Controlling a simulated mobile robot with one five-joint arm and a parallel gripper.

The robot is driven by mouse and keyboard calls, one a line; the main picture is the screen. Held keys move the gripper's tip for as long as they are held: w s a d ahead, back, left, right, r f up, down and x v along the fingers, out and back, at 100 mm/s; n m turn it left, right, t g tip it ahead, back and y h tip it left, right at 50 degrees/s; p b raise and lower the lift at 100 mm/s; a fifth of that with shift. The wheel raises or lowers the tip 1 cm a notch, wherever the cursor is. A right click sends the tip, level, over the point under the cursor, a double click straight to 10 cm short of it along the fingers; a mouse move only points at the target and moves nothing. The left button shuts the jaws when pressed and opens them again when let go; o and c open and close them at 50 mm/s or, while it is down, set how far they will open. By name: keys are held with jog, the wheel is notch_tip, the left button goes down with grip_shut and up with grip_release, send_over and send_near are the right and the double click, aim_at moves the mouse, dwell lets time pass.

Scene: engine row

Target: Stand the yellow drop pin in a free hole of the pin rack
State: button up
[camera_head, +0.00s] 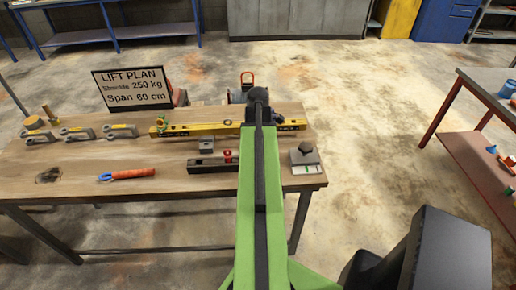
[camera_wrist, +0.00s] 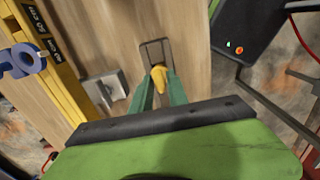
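In the wrist view, my gripper (camera_wrist: 159,88) has its two green fingers on either side of the yellow drop pin (camera_wrist: 159,75) and is shut on it. The pin is over a dark frame-like piece (camera_wrist: 153,50), which appears to be the end of the pin rack; whether the pin touches it or is in a hole I cannot tell. In the head view, the pin rack looks to be the dark bar (camera_head: 205,166) with a red pin (camera_head: 227,155) near its right end. My green arm hides the gripper and yellow pin there.
A yellow beam (camera_head: 190,129) lies behind the rack; it also shows in the wrist view (camera_wrist: 45,50). A small grey block (camera_head: 206,145) is between them. A grey weight-like piece (camera_head: 305,153) stands right of my arm.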

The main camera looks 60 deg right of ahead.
jog(key=o, duration=0.3)
notch_tip(320, 180, up, 18)
jog(key=p, duration=1.7)
jog(key=shift+f, duration=0.25)
